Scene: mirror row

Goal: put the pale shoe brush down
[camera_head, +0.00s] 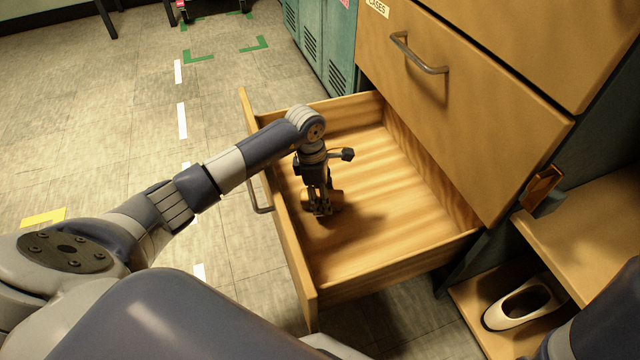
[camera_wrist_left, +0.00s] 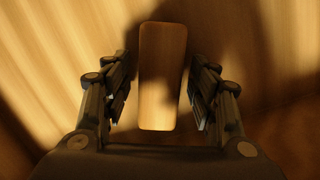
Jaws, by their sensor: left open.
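The pale shoe brush (camera_wrist_left: 162,75) lies between the fingers of my left gripper (camera_wrist_left: 160,105) in the left wrist view, with a gap on each side. In the head view, my left gripper (camera_head: 322,212) points down inside the open wooden drawer (camera_head: 410,222) near its front panel. The brush (camera_head: 336,200) shows only in part there, behind the fingers, and appears to be on the drawer floor. The left gripper is open. My right gripper is not in view.
The drawer's front panel (camera_head: 279,235) and side walls surround the left gripper. The drawer floor toward the cabinet is bare. A closed drawer with a metal handle (camera_head: 420,55) is above. A pale shoe (camera_head: 522,303) sits on a low shelf at the right.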

